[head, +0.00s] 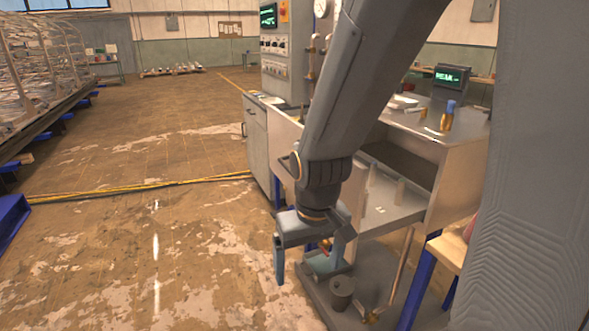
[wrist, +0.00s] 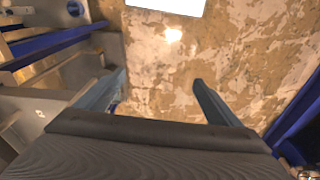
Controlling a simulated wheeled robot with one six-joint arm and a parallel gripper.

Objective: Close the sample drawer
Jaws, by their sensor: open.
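The sample drawer (head: 378,212) appears to be the grey tray-like space under the worktop in the head view. It looks pulled out, with small pale pieces inside. My arm hides its left part and front, so I cannot tell how far out it is. My gripper (head: 309,268) points down in front of the bench, low, with its fingers apart and nothing between them. In the wrist view my gripper (wrist: 158,80) is open over bare floor, with pale bench panels to the left. Whether it touches the drawer cannot be told.
A grey cabinet (head: 259,145) stands left of the bench. The worktop (head: 425,127) carries a small screen (head: 450,77) and a blue-topped bottle (head: 447,115). A dark cup-like part (head: 342,291) and a blue leg (head: 418,288) are near my gripper.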

